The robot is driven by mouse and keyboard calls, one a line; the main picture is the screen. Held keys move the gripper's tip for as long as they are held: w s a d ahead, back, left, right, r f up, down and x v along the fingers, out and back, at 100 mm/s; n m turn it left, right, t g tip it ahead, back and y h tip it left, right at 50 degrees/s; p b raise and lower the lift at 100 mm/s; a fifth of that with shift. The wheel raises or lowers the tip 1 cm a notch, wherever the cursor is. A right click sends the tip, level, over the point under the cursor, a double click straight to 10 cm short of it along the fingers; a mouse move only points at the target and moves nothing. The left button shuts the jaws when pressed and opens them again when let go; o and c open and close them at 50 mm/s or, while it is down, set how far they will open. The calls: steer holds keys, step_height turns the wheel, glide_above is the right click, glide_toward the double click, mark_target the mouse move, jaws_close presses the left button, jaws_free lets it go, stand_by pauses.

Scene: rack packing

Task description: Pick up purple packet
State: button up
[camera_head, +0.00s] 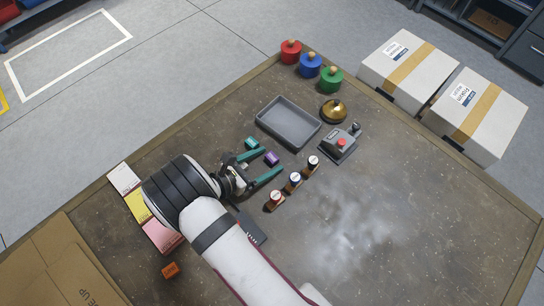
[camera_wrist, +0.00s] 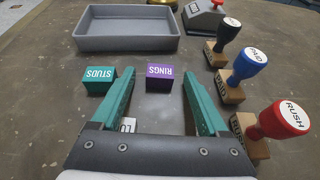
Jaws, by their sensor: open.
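The purple packet (camera_head: 271,158) is a small box on the table, just ahead of my gripper (camera_head: 266,165). A gap of table shows between the fingers and each side of the packet.
A grey tray (camera_head: 265,128) lies beyond the packets. Stamps marked RUSH (camera_wrist: 282,119), PAID (camera_wrist: 249,64) and another (camera_wrist: 229,31) stand close right of the right finger. An orange box (camera_head: 170,270) and paper pads (camera_head: 163,237) lie at left.

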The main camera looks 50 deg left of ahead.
jaws_close()
stand_by(0.3)
